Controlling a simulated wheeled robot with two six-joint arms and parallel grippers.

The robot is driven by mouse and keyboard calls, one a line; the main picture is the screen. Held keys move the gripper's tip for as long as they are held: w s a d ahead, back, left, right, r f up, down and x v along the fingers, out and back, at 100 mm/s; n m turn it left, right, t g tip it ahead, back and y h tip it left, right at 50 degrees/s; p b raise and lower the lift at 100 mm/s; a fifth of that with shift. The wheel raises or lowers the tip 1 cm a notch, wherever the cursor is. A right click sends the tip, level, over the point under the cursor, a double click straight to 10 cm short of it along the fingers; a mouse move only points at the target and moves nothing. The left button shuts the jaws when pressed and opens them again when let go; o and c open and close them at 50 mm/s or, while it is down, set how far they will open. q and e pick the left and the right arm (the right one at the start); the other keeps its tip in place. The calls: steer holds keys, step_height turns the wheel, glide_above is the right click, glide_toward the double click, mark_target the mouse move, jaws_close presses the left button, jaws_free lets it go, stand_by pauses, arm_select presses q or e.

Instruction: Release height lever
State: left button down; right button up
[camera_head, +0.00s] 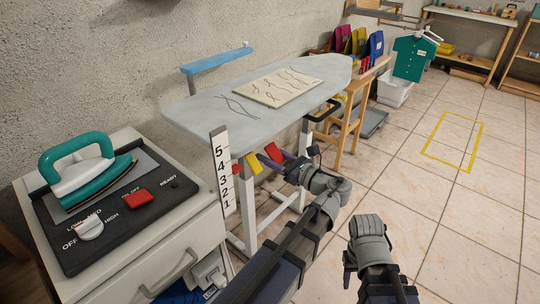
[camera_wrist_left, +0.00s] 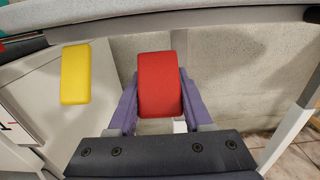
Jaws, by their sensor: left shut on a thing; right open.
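The ironing board (camera_head: 215,105) stands by the wall, with coloured levers under its near edge. My left gripper (camera_head: 276,157) is under the board, shut on a red lever (camera_head: 273,152). In the left wrist view the red lever (camera_wrist_left: 160,85) sits between my left gripper's two purple fingers (camera_wrist_left: 160,110). A yellow lever (camera_head: 253,163) is just left of it, apart from the fingers; it also shows in the left wrist view (camera_wrist_left: 75,75). A numbered height scale (camera_head: 221,180) stands left of the levers. My right gripper (camera_head: 350,260) is low over the floor, mostly hidden by its wrist, open and empty.
A cabinet (camera_head: 150,245) at the left carries a teal iron (camera_head: 85,170) on a dark control panel (camera_head: 110,225). A wooden chair (camera_head: 352,125) stands beyond the board. The tiled floor at the right is clear around a yellow outline (camera_head: 433,151).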

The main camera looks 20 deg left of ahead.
arm_select(q)
steer(key=b, duration=0.1)
steer(key=y+b, duration=0.1)
steer(key=b, duration=0.1)
steer(key=shift+a+f, duration=0.2)
steer(key=shift+f, duration=0.15)
steer(key=shift+r+t+y, duration=0.3)
steer(key=shift+c, duration=1.6)
jaws_free()
steer(key=shift+w, duration=0.1)
